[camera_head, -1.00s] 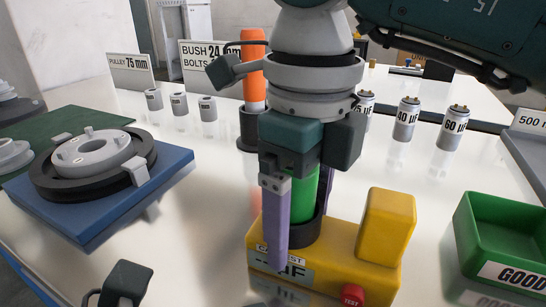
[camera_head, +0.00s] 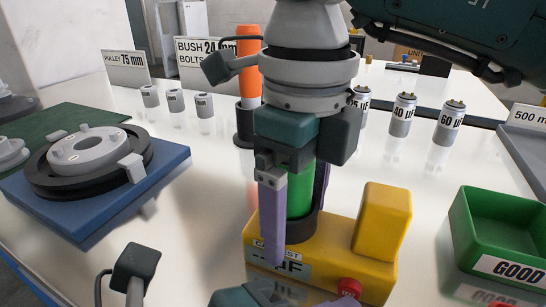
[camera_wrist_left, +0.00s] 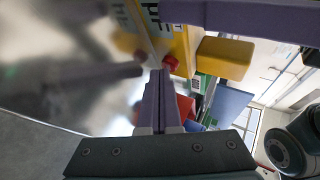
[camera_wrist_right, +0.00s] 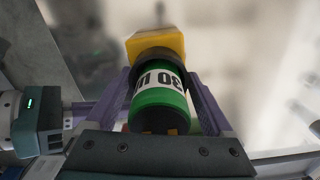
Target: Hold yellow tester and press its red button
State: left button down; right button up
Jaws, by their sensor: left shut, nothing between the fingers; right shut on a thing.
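The yellow tester (camera_head: 335,258) stands on the white table with a display on its front and a raised block at its right. Its red button (camera_head: 349,288) is low on the front, and it also shows in the left wrist view (camera_wrist_left: 171,63). A green cylinder marked 30 (camera_wrist_right: 158,98) stands upright in the tester's black socket. My right gripper (camera_head: 290,225) is shut on this green cylinder, one finger on each side. My left gripper (camera_wrist_left: 158,74) is shut and empty, its tips close to the red button; I cannot tell whether they touch it.
A green bin labelled GOOD (camera_head: 504,258) stands right of the tester. Several grey capacitors (camera_head: 402,115) stand behind. A blue plate (camera_head: 165,160) with a pulley lies at the left. An orange-handled tool (camera_head: 249,66) stands in a black holder behind my right gripper.

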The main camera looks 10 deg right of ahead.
pick_arm(q)
jog(key=shift+w+d, duration=0.1)
jog(key=shift+w, duration=0.05)
dwell(0.4)
jog(key=shift+s+a, duration=0.45)
jog(key=shift+s, duration=0.2)
jog(key=shift+s+a, duration=0.4)
jog(key=shift+s, duration=0.35)
jog(key=shift+s+a, duration=0.45)
jog(key=shift+s, duration=0.25)
jog(key=shift+s+a, duration=0.4)
jog(key=shift+s, duration=0.35)
pick_arm(e)
jog(key=o, duration=1.5)
